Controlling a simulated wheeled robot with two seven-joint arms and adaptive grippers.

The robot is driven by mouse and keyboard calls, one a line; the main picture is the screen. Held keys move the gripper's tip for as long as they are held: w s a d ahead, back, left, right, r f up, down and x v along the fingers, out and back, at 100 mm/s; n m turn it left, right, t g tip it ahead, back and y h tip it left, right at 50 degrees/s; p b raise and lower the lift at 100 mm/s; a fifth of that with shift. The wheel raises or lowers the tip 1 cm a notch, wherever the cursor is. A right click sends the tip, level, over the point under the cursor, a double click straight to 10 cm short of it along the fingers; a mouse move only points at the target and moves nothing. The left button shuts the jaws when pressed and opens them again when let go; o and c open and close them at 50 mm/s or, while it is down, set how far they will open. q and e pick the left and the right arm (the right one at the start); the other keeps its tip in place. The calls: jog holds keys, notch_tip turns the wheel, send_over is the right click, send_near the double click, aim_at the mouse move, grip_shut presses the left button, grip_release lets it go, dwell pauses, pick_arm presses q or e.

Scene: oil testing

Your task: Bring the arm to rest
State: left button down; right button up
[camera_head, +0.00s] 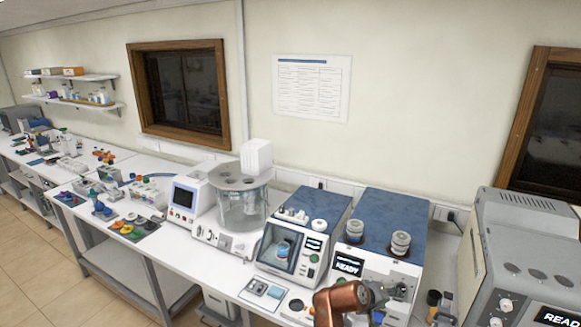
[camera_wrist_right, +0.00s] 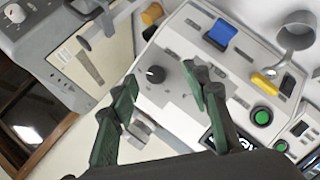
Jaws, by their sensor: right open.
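My right gripper (camera_wrist_right: 160,78) shows in the right wrist view with its two green fingers spread apart and nothing between them. Beyond the fingers is the pale front of a bench instrument with a black knob (camera_wrist_right: 156,74). I cannot tell whether the fingers touch it. In the head view my copper-coloured right arm (camera_head: 340,301) comes in at the bottom, in front of the blue-topped READY instrument (camera_head: 395,225). The gripper is hard to make out there. My left gripper is not in view.
A white instrument with a window (camera_head: 276,249) and a glass bath (camera_head: 243,207) stand left of the arm. A large grey machine (camera_head: 520,235) stands at the right. A small tray (camera_head: 262,289) lies on the bench front. The floor (camera_head: 25,265) at the left is clear.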

jog(key=s+d+f+m+y, duration=0.1)
jog(key=s+d+f, duration=0.2)
jog(key=s+f, duration=0.25)
jog(key=s+d+f+y, duration=0.1)
jog(key=s+d+f, duration=0.25)
jog(key=f, duration=0.35)
jog(key=s+a+f+y, duration=0.1)
jog(key=s+f+y, duration=0.1)
jog(key=s+f, duration=0.5)
jog(key=s+f+y, duration=0.1)
jog(key=s+f, duration=0.2)
jog(key=s, duration=0.8)
jog(key=s+a+f+g+y, duration=0.1)
jog(key=s+a, duration=0.2)
jog(key=s, duration=0.3)
jog(key=s+a+f+g+y, duration=0.1)
jog(key=s+a+f+y, duration=0.15)
jog(key=s, duration=0.45)
notch_tip(320, 180, down, 34)
jog(key=s+a+g+b, duration=0.1)
jog(key=s+a+b, duration=0.1)
jog(key=b, duration=0.3)
jog(key=s+f+n+g+b, duration=0.1)
jog(key=s+f+b, duration=0.3)
jog(key=s+f, duration=1.5)
notch_tip(320, 180, down, 3)
jog(key=shift+s+a+r, duration=0.15)
jog(key=shift+s, duration=0.1)
